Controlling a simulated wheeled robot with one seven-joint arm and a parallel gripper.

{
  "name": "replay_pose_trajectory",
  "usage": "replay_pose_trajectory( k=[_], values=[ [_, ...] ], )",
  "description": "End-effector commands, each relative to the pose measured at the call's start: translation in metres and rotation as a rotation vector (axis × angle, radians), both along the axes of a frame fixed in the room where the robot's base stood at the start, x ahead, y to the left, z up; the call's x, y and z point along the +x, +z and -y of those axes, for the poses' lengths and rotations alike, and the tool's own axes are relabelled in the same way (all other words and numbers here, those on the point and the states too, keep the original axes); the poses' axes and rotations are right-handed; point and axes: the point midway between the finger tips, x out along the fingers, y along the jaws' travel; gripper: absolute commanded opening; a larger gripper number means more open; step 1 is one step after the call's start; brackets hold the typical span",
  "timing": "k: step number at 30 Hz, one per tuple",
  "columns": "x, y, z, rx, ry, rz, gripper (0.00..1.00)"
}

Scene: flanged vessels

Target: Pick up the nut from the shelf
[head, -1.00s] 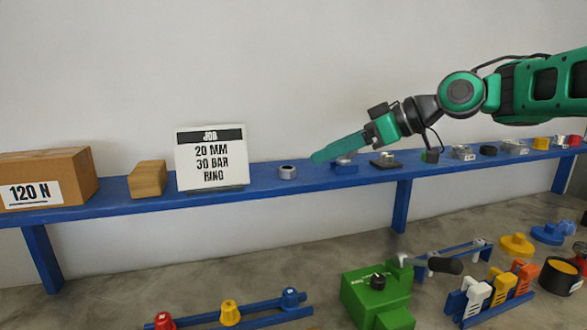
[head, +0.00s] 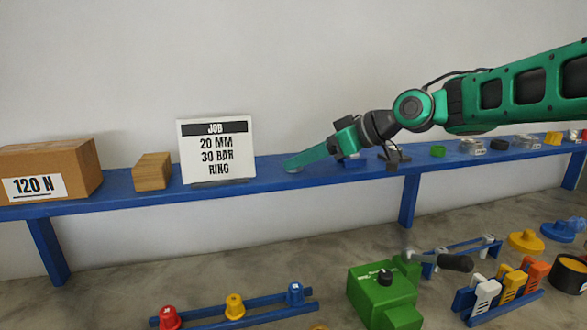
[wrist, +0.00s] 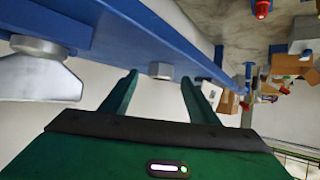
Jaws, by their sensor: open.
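The nut (wrist: 161,71) is a small silver-grey hexagonal piece on the blue shelf (head: 120,188). In the wrist view it appears in the gap between my fingertips, with clear space on both sides. In the head view my gripper (head: 290,164) reaches left and slightly down along the shelf, its tips at the nut and hiding most of it. A small grey part of the nut (head: 294,170) shows below the tips. My gripper also shows in the wrist view (wrist: 160,78), its two green fingers open and empty.
A blue piece (head: 354,161) sits close on the right, under my wrist. A green device (head: 383,293) and colored knobs (head: 234,306) are below in front.

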Motion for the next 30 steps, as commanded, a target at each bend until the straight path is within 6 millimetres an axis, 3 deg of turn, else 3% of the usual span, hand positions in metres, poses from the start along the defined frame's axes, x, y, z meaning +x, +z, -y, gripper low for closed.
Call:
replay_pose_trajectory(
  k=[5,12,18,26,30],
  values=[
    [0.006,-0.006,-0.011,0.000,0.000,0.001,0.55],
    [0.006,-0.007,-0.011,-0.001,0.000,0.001,0.52],
    [0.006,-0.007,-0.011,-0.001,0.000,0.001,0.08],
    [0.006,-0.005,-0.011,0.000,0.000,0.002,0.08],
    [0.007,0.007,-0.011,0.000,-0.001,0.006,0.08]
  ],
)
